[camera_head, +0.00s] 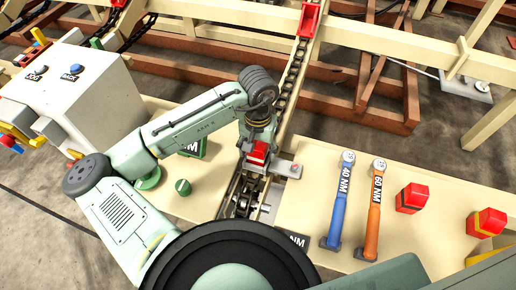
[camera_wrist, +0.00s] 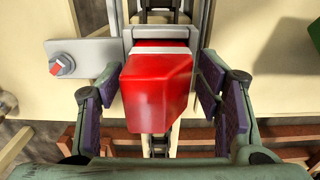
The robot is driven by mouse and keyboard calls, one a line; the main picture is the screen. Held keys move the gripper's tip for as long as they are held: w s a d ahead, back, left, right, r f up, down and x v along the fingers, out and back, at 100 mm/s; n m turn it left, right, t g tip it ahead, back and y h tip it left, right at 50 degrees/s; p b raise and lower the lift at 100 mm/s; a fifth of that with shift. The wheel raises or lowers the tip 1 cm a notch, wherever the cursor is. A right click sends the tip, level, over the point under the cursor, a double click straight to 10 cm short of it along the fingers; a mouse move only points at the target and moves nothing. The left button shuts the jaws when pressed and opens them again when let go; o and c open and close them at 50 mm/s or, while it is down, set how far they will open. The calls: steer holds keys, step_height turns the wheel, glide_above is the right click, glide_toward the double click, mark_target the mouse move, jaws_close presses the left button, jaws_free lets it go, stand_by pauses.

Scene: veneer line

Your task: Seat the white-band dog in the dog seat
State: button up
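The white-band dog is a red block (camera_wrist: 158,90) with a white stripe along its upper edge in the wrist view. It sits against the grey bracket of the dog seat (camera_wrist: 128,36), on the chain line; I cannot tell whether it is fully down. In the head view its red top (camera_head: 258,153) shows just below my gripper (camera_head: 257,140). In the wrist view my gripper (camera_wrist: 161,92) has its fingers spread on both sides of the dog, with a narrow gap at each side. The dog's underside is hidden.
A grey plate with a red knob (camera_wrist: 57,65) lies left of the seat. A blue wrench (camera_head: 340,205), an orange wrench (camera_head: 375,210), a black-band red dog (camera_head: 411,198) and a yellow-band one (camera_head: 487,222) lie to the right. A control box (camera_head: 85,85) stands left.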

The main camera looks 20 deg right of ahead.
step_height(320, 180, up, 12)
steer(key=shift+r+b, duration=0.1)
steer(key=shift+b, duration=0.5)
